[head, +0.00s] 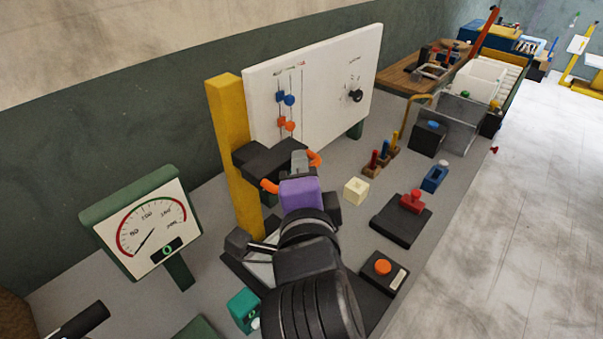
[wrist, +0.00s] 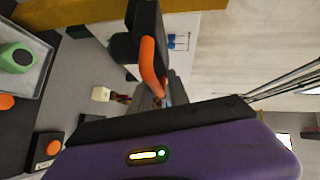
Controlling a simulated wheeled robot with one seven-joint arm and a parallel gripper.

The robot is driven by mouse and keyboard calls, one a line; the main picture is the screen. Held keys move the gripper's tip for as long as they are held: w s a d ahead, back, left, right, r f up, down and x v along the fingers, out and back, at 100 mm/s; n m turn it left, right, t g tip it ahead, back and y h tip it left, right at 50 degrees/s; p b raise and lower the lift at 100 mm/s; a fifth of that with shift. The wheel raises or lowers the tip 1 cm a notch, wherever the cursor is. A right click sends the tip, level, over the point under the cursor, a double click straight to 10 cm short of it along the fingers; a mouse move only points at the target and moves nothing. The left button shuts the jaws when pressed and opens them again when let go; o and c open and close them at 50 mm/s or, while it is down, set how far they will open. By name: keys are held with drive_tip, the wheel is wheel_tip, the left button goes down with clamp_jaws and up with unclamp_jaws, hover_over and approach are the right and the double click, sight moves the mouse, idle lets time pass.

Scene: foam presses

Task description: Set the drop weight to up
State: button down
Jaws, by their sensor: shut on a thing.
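The drop weight (head: 270,155) is a black block on a yellow upright post (head: 232,130). It sits partway up the post, clear of both the top and the base. Its orange bar handle (head: 269,187) sticks out toward me, with an end showing on each side of my gripper (head: 298,165). My gripper is shut on the handle; the purple hand hides its middle. In the wrist view the orange handle (wrist: 150,68) runs to the grey fingers (wrist: 160,97), beside the black block (wrist: 145,20).
A white board (head: 330,85) with blue and orange markers stands behind the post. A dial gauge (head: 150,225) stands at the left. A cream cube (head: 356,190), a red-knobbed black block (head: 402,218) and an orange button box (head: 383,270) lie right of my arm.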

drive_tip(key=shift+r, duration=0.85)
drive_tip(key=c, duration=1.5)
unclamp_jaws()
drive_tip(key=shift+o, duration=0.2)
drive_tip(key=shift+f, duration=0.1)
drive_tip(key=shift+f, duration=0.15)
drive_tip(key=shift+s, duration=0.1)
drive_tip(key=shift+s, duration=0.35)
drive_tip(key=s+r+b, duration=0.1)
drive_tip(key=s+b, duration=0.1)
drive_tip(key=s, duration=0.4)
drive_tip(key=shift+s+d, duration=0.4)
